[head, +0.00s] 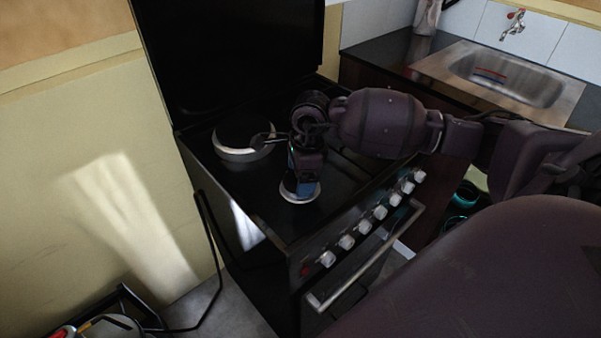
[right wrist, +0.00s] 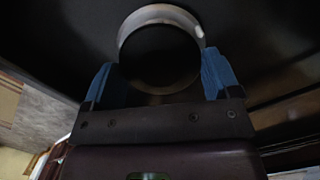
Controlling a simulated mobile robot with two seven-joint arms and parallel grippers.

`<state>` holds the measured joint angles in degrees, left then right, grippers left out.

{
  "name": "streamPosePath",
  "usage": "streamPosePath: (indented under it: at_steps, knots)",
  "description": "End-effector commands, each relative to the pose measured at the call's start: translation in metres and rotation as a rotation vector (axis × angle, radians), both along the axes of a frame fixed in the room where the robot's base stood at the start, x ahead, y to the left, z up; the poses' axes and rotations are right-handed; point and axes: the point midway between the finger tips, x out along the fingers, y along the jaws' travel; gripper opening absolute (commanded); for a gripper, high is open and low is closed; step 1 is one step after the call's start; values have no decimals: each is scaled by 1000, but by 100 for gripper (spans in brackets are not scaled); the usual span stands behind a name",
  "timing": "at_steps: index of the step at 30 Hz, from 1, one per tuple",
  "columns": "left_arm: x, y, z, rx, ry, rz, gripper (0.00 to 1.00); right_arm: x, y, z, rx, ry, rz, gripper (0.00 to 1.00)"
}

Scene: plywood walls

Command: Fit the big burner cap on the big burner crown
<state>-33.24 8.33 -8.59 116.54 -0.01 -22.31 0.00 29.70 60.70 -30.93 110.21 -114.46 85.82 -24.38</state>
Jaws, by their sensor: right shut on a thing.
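The hob of the black stove (head: 268,205) is in the middle of the head view. A large round burner, which looks like the big burner crown (head: 238,154), sits at the hob's back left, with a silver rim and a dark top. My right gripper (head: 301,184) points down over the front of the hob, to the right of that burner and apart from it. Its blue fingers are shut on a round, dark piece with a silver rim, seemingly the big burner cap (right wrist: 160,70). Whether this piece touches the hob is unclear. My left gripper is out of view.
The raised black lid (head: 235,55) stands behind the hob. Knobs (head: 363,227) and an oven handle (head: 365,258) line the front. A sink (head: 505,75) is at the right. A box of tools (head: 110,318) lies at the lower left.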

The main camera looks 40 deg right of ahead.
Motion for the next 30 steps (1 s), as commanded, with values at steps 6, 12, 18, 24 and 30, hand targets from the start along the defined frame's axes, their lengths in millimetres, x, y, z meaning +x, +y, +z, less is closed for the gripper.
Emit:
streamPosePath:
  at_steps: [6,12,18,24,30]
  knots:
    - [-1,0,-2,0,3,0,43,0,0,-3,0,0,0,84]
    - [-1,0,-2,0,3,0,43,0,0,-2,0,0,0,100]
    - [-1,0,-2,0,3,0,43,0,0,-2,0,0,0,100]
    - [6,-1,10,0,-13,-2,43,0,-2,9,-1,-5,0,100]
    - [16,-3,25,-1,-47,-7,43,-2,-6,50,-2,-6,0,100]
